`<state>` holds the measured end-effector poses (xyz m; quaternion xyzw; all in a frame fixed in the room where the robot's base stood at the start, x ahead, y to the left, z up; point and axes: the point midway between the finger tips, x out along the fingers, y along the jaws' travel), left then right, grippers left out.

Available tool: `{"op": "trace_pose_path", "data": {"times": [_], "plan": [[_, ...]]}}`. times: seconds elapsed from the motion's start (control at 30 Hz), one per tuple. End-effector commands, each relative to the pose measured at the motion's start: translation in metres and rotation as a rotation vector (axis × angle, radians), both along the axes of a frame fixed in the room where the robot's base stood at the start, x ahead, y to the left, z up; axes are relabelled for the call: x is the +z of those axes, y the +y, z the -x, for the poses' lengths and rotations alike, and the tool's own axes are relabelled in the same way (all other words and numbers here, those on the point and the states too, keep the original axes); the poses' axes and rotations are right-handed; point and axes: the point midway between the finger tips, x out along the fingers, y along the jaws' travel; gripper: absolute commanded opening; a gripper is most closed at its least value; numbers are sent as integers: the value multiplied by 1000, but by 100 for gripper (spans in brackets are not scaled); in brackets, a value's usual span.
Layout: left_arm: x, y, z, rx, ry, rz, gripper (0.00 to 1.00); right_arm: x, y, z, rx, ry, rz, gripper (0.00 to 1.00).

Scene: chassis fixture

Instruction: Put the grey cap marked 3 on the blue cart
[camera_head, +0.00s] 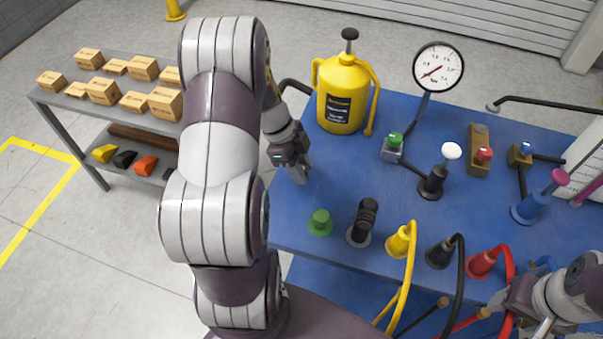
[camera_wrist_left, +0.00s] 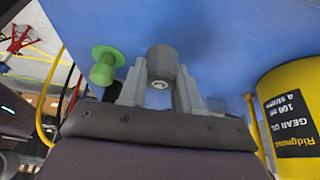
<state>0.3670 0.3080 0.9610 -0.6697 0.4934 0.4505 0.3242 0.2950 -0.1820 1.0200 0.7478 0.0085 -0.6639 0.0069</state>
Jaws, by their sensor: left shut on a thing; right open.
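The blue cart (camera_head: 345,190) fills the middle and right of the head view; its blue top (camera_wrist_left: 225,40) also shows in the wrist view. My left gripper (camera_head: 299,174) is over the cart's left part. In the wrist view its fingers are shut on a grey cap (camera_wrist_left: 162,64), one on each side. The cap's end has a small round mark, too small to read surely. In the head view I cannot make the cap out from the fingers. I cannot tell whether it touches the cart top. My right gripper (camera_head: 522,312) is open at the lower right.
A yellow gear oil can (camera_head: 342,95) stands behind my left gripper. A green knob (camera_head: 320,222) and a black knob (camera_head: 363,222) are in front. Fittings, a gauge (camera_head: 438,67) and hoses crowd the right. A shelf with boxes (camera_head: 103,90) stands left. Blue surface around the left gripper is clear.

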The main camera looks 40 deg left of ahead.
Motion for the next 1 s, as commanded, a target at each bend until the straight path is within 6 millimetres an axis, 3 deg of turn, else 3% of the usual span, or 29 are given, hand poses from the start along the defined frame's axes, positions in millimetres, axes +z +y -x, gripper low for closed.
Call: {"op": "trace_pose_path", "data": {"times": [0.23, 0.63, 0.67, 0.7, 1.0], "plan": [[-38, 2, 1, 0, 2, 2, 0, 8, 0, 0, 0, 0, 0, 58], [-46, 2, 0, 0, -1, -1, 0, 1, 0, 0, 0, 0, 0, 58], [-44, 2, 0, 0, -1, -1, 43, 3, 0, 0, 0, 0, 0, 58], [-44, 2, 0, 0, -1, -1, 56, 3, 0, 0, 0, 0, 0, 58], [-43, 2, 0, 1, -1, 0, 59, 5, 0, 0, 0, 0, 0, 58]]}}
